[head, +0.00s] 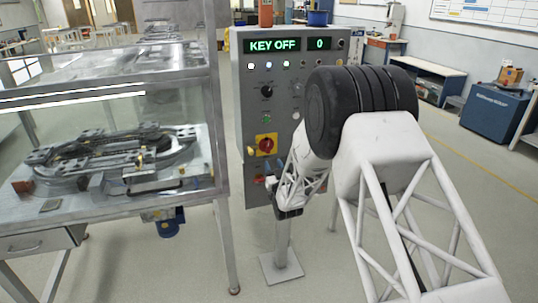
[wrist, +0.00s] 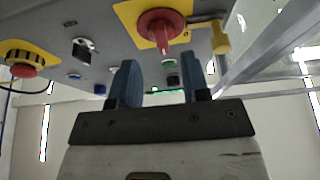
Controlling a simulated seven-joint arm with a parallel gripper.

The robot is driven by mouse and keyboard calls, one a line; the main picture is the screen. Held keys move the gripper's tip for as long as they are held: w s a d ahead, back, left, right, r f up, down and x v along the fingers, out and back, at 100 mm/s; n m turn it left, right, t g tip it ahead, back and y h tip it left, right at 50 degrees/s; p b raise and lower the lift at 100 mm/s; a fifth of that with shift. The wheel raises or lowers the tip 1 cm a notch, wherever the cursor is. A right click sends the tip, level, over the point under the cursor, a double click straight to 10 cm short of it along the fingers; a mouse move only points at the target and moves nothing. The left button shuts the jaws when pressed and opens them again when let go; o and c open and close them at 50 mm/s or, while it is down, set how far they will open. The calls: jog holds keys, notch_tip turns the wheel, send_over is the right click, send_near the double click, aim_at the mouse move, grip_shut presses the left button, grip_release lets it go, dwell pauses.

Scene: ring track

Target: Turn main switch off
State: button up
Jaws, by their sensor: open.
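The main switch (head: 265,144) is a red rotary handle on a yellow plate on the grey control panel (head: 245,100). In the wrist view its red handle (wrist: 160,27) stands out from the yellow plate, near the top middle. My gripper (head: 270,181) is below the switch in the head view. In the wrist view my gripper (wrist: 157,85) has two blue fingers spread apart with nothing between them. The fingers are clear of the handle. The panel display (head: 288,44) reads "KEY OFF" and "0".
A yellow tag-like part (wrist: 221,38) hangs beside the switch. A red button on a yellow plate (wrist: 25,68) is at the wrist view's left. A glazed enclosure (head: 110,130) with a ring track stands left of the panel. My arm hides the panel's lower right.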

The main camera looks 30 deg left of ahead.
aim_at(268, 152)
jog(key=shift+x, duration=3.1)
grip_shut()
